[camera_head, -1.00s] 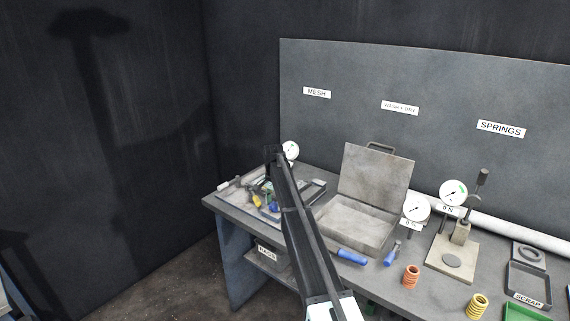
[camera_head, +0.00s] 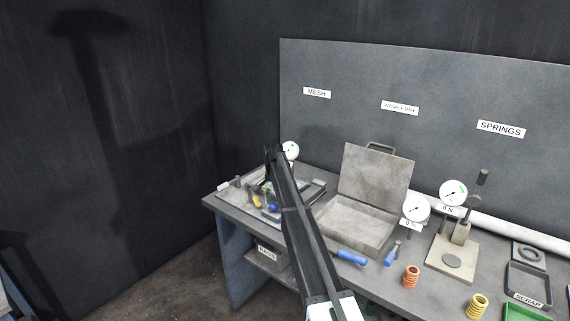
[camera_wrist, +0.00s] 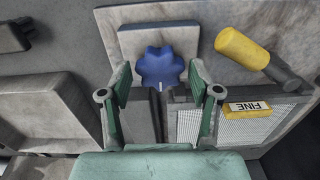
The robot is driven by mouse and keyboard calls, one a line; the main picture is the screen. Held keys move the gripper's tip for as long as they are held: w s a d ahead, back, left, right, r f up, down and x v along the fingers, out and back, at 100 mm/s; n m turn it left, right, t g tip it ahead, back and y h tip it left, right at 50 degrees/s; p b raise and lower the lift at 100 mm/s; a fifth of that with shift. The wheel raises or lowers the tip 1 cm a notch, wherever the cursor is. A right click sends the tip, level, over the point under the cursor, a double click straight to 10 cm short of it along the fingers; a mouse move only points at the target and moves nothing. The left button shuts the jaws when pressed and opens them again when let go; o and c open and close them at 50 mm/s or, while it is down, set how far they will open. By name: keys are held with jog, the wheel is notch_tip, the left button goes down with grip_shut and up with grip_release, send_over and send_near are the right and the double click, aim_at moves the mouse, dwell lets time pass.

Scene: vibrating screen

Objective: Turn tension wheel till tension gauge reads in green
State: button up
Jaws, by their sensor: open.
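The tension wheel (camera_wrist: 160,66), a blue lobed knob, sits on a pale square plate in the upper middle of the wrist view. My gripper (camera_wrist: 160,75) is open, with its green-sided fingers to the left and right of the wheel. I cannot tell whether either finger touches it. In the head view my arm reaches over the bench's left end and hides part of the fixture there. A round white gauge (camera_head: 290,150) stands behind my arm at that end; its needle and any green band are too small to read.
A yellow-handled tool (camera_wrist: 243,48) and a mesh panel labelled FINE (camera_wrist: 249,106) lie right of the wheel. An open grey case (camera_head: 349,231) stands right of my arm. Farther right are two more gauges, springs and trays on the bench (camera_head: 396,287).

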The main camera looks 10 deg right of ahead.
jog(key=shift+r+p, duration=1.25)
jog(key=shift+r, duration=1.75)
jog(key=shift+o, duration=1.4)
notch_tip(320, 180, up, 6)
jog(key=shift+p, duration=1.25)
